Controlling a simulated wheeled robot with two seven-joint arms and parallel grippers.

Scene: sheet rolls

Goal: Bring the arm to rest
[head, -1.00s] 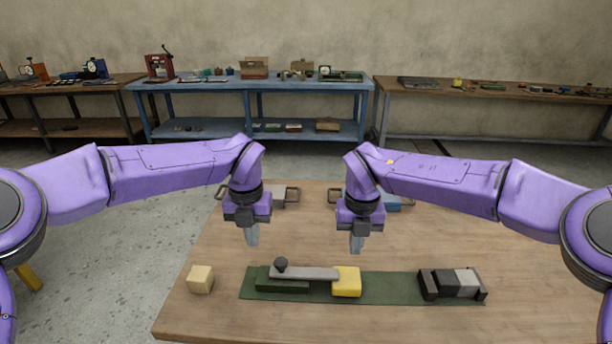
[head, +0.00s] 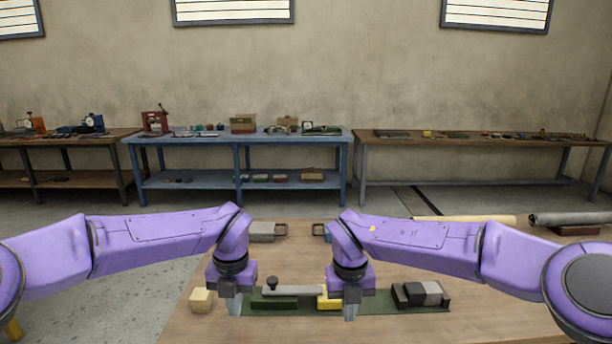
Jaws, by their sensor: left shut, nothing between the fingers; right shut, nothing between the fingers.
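My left gripper (head: 234,304) points down over the left end of the green mat, shut and empty. My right gripper (head: 350,310) points down beside the yellow block, also shut and empty. Both arms come in from the sides, bent at the wrist, above the wooden table (head: 290,333). The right gripper partly covers the yellow block (head: 324,298) in the picture. I cannot tell exactly how high the fingertips are above the table.
A green mat (head: 390,308) carries a grey bar with a dark knob (head: 271,283) and a black-and-grey block set (head: 421,293). A beige cube (head: 201,299) sits left. A cream roll (head: 465,219) and a grey roll (head: 568,218) lie at the back right. Benches line the wall.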

